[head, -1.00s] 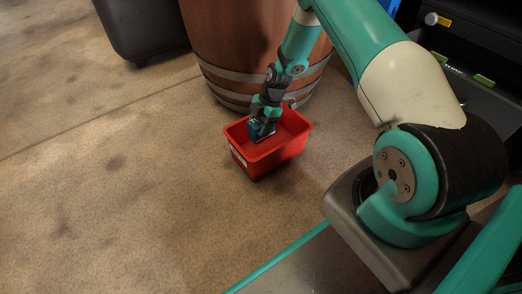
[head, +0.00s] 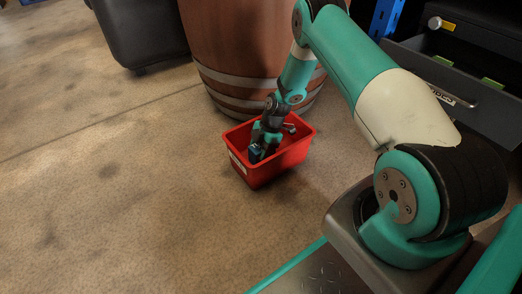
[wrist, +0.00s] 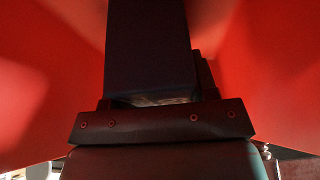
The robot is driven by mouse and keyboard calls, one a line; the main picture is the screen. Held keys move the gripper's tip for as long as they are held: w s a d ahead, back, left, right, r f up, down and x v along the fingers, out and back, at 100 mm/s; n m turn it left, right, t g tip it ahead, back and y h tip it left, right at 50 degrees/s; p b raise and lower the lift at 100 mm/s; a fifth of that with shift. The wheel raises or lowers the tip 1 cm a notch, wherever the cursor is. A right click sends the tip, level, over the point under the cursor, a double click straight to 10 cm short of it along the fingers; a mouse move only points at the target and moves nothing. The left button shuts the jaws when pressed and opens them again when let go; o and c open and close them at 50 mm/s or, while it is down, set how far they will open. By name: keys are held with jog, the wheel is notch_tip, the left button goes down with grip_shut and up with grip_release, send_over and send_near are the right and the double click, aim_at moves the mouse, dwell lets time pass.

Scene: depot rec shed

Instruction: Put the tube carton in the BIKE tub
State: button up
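The red tub (head: 270,172) stands on the floor in front of a wooden barrel, with a white label on its left end, too small to read. My gripper (head: 259,147) reaches down inside the tub and is shut on the small dark blue tube carton (head: 255,153). The carton is below the rim, near the tub's left end. Whether it touches the bottom is hidden. In the wrist view a dark block, seemingly the carton (wrist: 147,45), fills the middle, with the red tub walls (wrist: 260,60) on both sides.
The wooden barrel (head: 235,50) is close behind the tub. A dark rounded case (head: 145,30) stands at the upper left. A dark cabinet with an open drawer (head: 455,90) is at the right. The floor (head: 110,200) left of the tub is clear.

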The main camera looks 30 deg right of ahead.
jog(key=o, duration=0.4)
